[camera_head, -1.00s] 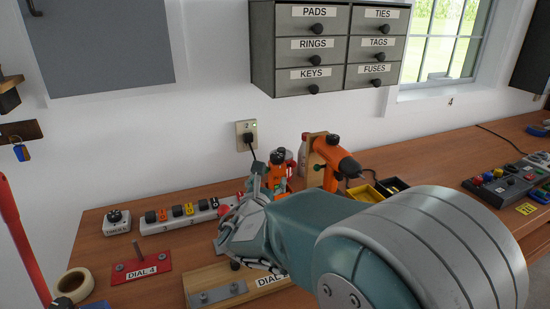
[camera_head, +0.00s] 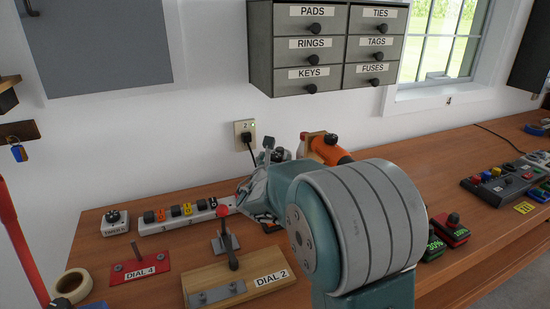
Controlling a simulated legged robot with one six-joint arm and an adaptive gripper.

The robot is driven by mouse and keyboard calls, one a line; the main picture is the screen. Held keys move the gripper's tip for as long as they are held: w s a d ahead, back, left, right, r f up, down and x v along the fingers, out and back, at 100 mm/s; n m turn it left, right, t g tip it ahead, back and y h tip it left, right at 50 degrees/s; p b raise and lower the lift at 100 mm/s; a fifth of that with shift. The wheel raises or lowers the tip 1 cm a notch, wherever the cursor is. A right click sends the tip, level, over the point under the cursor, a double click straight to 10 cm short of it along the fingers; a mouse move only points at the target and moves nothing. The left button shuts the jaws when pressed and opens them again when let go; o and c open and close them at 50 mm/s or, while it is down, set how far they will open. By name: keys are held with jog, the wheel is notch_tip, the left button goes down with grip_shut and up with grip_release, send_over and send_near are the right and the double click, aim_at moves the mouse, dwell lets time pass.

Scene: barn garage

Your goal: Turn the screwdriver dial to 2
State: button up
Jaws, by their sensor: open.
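An orange tool (camera_head: 263,217), which may be the screwdriver, stands on the bench behind my gripper. Only bits of orange show below the gripper, and a dark knob-like top (camera_head: 280,154) shows above it. I cannot read any dial number. My gripper (camera_head: 259,167) is open around or just in front of this tool; I cannot tell if it touches. An orange drill (camera_head: 328,149) on a wooden stand is just to the right, its lower part hidden by my arm.
A wooden board labelled DIAL 2 (camera_head: 270,278) with a red-knobbed lever (camera_head: 227,240) is in front. A red DIAL 4 plate (camera_head: 140,270), a power strip (camera_head: 185,215) and a timer (camera_head: 115,222) are left. Control boxes (camera_head: 505,185) are right. Drawers (camera_head: 330,45) hang above.

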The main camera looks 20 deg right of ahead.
jog(key=c, duration=1.2)
jog(key=shift+o, duration=0.2)
jog(key=shift+a+m+g+h, duration=0.1)
jog(key=shift+m+g+h, duration=0.3)
jog(key=shift+h, duration=0.1)
jog(key=m+g+h, duration=0.3)
jog(key=shift+g+h, duration=0.4)
jog(key=m+g+h, duration=0.1)
jog(key=m+g, duration=0.2)
jog(key=g, duration=0.1)
jog(key=m+g+h, duration=0.2)
jog(key=m+g, duration=0.1)
jog(key=g, duration=0.1)
jog(key=shift+g, duration=0.3)
jog(key=o, duration=1.2)
jog(key=shift+c, duration=0.2)
